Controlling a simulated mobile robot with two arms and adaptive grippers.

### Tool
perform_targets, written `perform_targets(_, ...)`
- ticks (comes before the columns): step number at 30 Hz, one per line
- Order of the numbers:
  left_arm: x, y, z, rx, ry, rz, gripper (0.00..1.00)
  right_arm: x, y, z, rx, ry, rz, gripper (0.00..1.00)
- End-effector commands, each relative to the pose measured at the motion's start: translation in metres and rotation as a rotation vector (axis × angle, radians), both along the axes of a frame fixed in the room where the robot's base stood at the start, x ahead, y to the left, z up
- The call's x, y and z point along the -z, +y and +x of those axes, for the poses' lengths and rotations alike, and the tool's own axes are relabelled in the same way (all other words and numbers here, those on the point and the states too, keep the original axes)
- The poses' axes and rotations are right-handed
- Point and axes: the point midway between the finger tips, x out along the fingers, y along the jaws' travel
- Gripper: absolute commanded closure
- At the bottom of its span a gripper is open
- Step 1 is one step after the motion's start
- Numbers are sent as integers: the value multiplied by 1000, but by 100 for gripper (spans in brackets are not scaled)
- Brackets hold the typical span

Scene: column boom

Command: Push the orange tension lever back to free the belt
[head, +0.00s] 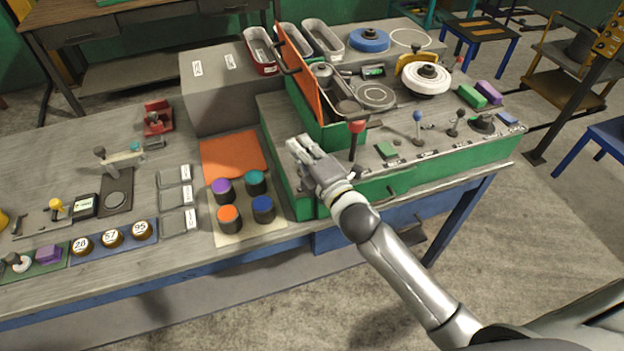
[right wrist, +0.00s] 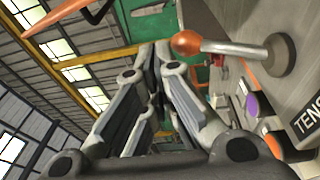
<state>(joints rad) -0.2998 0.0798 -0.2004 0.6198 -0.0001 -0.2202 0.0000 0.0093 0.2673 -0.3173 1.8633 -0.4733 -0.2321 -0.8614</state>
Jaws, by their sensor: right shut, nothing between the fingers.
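The tension lever has an orange-red ball knob (head: 356,126) on a short shaft and stands upright near the front left of the green-sided machine (head: 440,168). In the right wrist view the orange ball (right wrist: 186,43) and pale shaft come from a round base, beside a label (right wrist: 309,122) reading "TENS". My right gripper (head: 297,146) is shut and empty, just left of the lever. In the right wrist view its fingertips (right wrist: 152,52) meet to the left of the ball, apart from it in the picture. I cannot make out the belt. My left gripper is not in view.
A raised orange panel (head: 299,72) stands on a green box behind the gripper. A white wheel (head: 427,80) and a blue-knobbed lever (head: 417,117) are to the right. Coloured-top knobs (head: 229,218) stand on a mat (head: 270,230) to the left.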

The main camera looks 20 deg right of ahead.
Motion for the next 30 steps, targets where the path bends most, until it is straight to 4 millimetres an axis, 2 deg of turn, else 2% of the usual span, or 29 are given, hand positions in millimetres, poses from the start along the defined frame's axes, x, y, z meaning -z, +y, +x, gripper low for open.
perform_targets(9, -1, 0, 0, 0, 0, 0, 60, 0, 0, 9, 0, 1, 1, 100)
perform_targets(25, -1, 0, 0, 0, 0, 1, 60, 0, 0, 10, -1, 1, 1, 100)
perform_targets(30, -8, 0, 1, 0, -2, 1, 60, -6, -2, 11, -1, 1, 0, 100)
